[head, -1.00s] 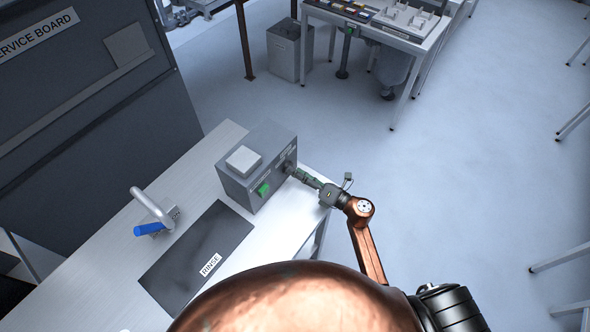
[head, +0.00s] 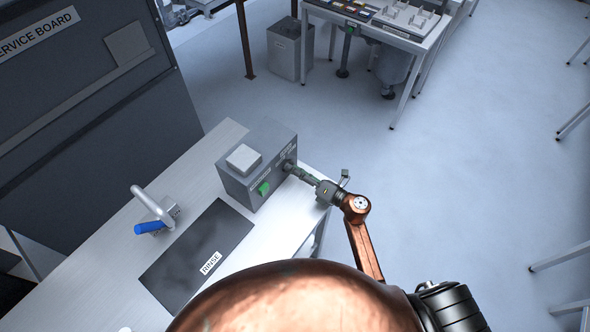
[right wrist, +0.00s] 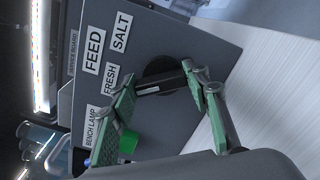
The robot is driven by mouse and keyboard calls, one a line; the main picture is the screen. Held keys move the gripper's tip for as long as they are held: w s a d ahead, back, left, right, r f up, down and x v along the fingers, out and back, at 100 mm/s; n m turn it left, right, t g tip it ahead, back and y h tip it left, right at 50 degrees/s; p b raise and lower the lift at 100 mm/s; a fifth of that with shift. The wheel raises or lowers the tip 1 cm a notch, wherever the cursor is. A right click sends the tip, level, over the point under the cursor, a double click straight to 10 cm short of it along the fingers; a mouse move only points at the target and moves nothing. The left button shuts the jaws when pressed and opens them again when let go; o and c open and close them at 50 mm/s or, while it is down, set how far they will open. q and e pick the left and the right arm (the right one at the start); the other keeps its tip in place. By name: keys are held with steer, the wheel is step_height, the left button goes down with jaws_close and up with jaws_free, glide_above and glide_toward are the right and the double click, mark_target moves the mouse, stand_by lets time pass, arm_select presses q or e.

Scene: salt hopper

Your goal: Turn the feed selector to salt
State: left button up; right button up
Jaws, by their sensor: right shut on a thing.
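The grey control box (head: 257,172) stands on the bench. Its face carries FEED, SALT and FRESH labels in the right wrist view, beside the dark round feed selector (right wrist: 158,68) with a bar-shaped handle. My right gripper (right wrist: 160,80) has its two green-padded fingers on either side of the handle, shut on it. The handle lies nearly crosswise between the fingers; which label it points to I cannot tell. In the head view the gripper reaches the box's right face and hides most of the selector. My left gripper is not in view.
A green switch (head: 263,188) sits on the box near the BENCH LAMP label (right wrist: 99,127). A dark RINSE mat (head: 195,255) and a blue-handled tap-like fixture (head: 152,217) are on the bench to the left. The floor right of the bench is clear.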

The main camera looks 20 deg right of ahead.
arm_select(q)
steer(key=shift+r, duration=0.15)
arm_select(e)
steer(key=shift+c, duration=0.4)
steer(key=m+p, duration=0.2)
steer(key=m, duration=0.1)
steer(key=shift+r+m+p, duration=0.1)
steer(key=shift+m+p, duration=0.2)
steer(key=shift+p, duration=0.05)
steer(key=m+p, duration=0.1)
steer(key=m, duration=0.1)
steer(key=shift+d+m+p, duration=0.1)
steer(key=shift+m+p, duration=0.2)
steer(key=shift+p, duration=0.05)
steer(key=m+p, duration=0.2)
steer(key=m, duration=0.2)
steer(key=shift+w+p, duration=0.1)
steer(key=shift+p, duration=0.2)
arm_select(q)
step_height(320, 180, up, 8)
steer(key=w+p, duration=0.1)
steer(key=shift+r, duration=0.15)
arm_select(e)
steer(key=shift+f+m, duration=0.15)
steer(key=shift+m, duration=0.75)
steer(key=shift+f+m, duration=0.15)
steer(key=shift+m, duration=0.75)
arm_select(q)
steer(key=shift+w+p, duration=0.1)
steer(key=shift+p, duration=0.2)
